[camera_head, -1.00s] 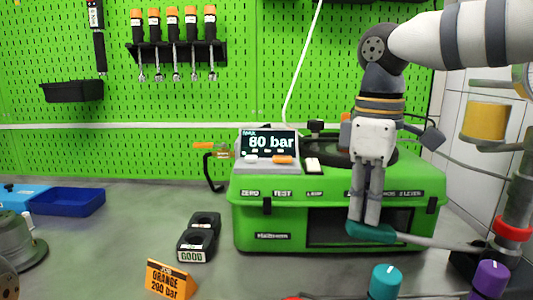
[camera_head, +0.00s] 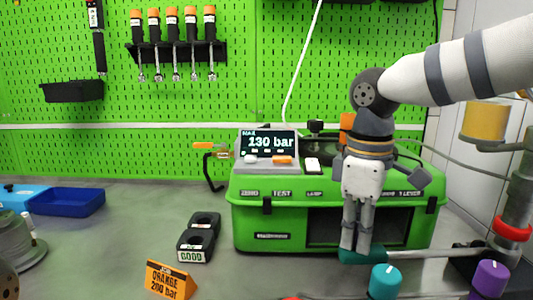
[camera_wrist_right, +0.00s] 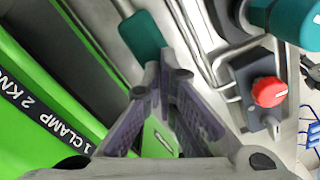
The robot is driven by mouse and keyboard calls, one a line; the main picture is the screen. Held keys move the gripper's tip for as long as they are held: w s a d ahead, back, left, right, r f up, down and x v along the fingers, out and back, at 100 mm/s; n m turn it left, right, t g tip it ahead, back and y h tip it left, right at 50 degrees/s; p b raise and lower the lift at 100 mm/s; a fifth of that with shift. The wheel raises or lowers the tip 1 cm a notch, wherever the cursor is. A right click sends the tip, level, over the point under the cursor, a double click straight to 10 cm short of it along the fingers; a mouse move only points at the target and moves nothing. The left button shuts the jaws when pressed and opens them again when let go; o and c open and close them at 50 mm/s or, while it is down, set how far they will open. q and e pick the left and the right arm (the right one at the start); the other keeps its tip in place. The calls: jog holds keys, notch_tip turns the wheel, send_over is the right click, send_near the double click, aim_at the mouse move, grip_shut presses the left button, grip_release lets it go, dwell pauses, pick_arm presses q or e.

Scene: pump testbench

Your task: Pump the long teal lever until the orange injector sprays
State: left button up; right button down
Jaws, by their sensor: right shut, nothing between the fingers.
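The long lever has a teal grip (camera_head: 362,257) at its left end and a grey rod (camera_head: 435,252) running right toward the post; it lies close to level, low in front of the green bench. My right gripper (camera_head: 355,248) is shut and empty, pointing down with its fingertips at the top of the teal grip. In the right wrist view, the closed fingertips (camera_wrist_right: 165,65) are beside the teal grip (camera_wrist_right: 142,36). An orange part (camera_head: 347,122), perhaps the injector, is partly hidden behind my right arm; no spray shows. My left gripper is out of view.
The display (camera_head: 268,143) reads 130 bar. An orange sign (camera_head: 170,280) says ORANGE 200 bar. A teal knob (camera_head: 385,281) and a purple knob (camera_head: 490,277) stand in front of the lever. A red knob (camera_wrist_right: 268,92) shows in the wrist view.

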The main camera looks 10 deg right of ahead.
jog(key=shift+s+d+r, duration=0.1)
jog(key=shift+d+r, duration=0.15)
jog(key=shift+r, duration=1.45)
jog(key=shift+d+r, duration=0.2)
jog(key=shift+r, duration=1.5)
jog(key=shift+a+f, duration=0.25)
jog(key=shift+f, duration=1.5)
jog(key=shift+a+f, duration=0.2)
jog(key=shift+f, duration=1.55)
jog(key=shift+d+r, duration=0.2)
jog(key=shift+r, duration=1.6)
jog(key=shift+d+r, duration=0.2)
jog(key=shift+r, duration=1.6)
